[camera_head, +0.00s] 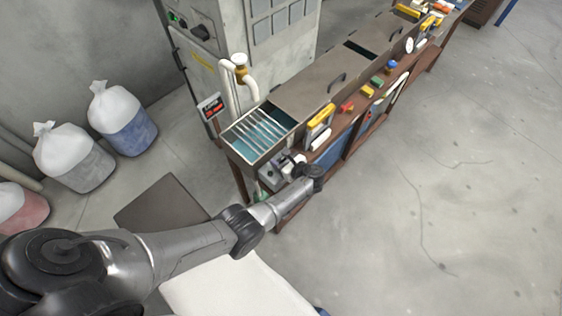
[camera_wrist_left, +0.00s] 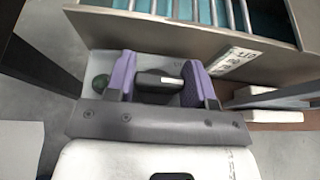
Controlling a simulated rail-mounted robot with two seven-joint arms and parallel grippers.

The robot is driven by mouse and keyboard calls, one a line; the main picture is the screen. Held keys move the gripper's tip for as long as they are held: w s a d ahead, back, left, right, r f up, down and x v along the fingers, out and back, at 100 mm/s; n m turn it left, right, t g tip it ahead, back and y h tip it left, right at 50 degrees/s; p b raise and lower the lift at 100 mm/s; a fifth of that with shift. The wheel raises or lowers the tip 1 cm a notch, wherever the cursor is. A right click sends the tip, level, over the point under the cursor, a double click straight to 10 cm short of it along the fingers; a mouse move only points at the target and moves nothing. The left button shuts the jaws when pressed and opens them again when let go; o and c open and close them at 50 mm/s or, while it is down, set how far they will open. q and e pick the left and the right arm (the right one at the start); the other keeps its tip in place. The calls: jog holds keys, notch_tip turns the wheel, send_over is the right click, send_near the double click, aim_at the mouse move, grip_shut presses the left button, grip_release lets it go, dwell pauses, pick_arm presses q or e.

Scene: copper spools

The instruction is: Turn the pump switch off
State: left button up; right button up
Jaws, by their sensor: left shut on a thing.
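The pump switch is a black handle (camera_wrist_left: 158,84) on a light grey box (camera_wrist_left: 148,62), mounted at the near end of the long tank bench. My left gripper (camera_wrist_left: 158,78) has its two purple-padded fingers on either side of this handle and is shut on it. In the head view my left gripper (camera_head: 284,167) is at the end of the bench, where the hand covers most of the switch. My right gripper is in neither view.
A tank with metal bars over blue-green liquid (camera_head: 258,132) stands right behind the switch box. A pale pipe with a brass-coloured knob (camera_head: 240,66) and a red-lit display (camera_head: 210,106) are nearby. Filled bags (camera_head: 122,118) stand at left. The floor at right is clear.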

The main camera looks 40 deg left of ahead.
pick_arm(q)
jog(key=shift+g, duration=0.3)
jog(key=o, duration=0.9)
jog(key=shift+d+r, duration=0.15)
jog(key=shift+d, duration=0.15)
jog(key=v, duration=1.3)
jog(key=shift+r, duration=0.1)
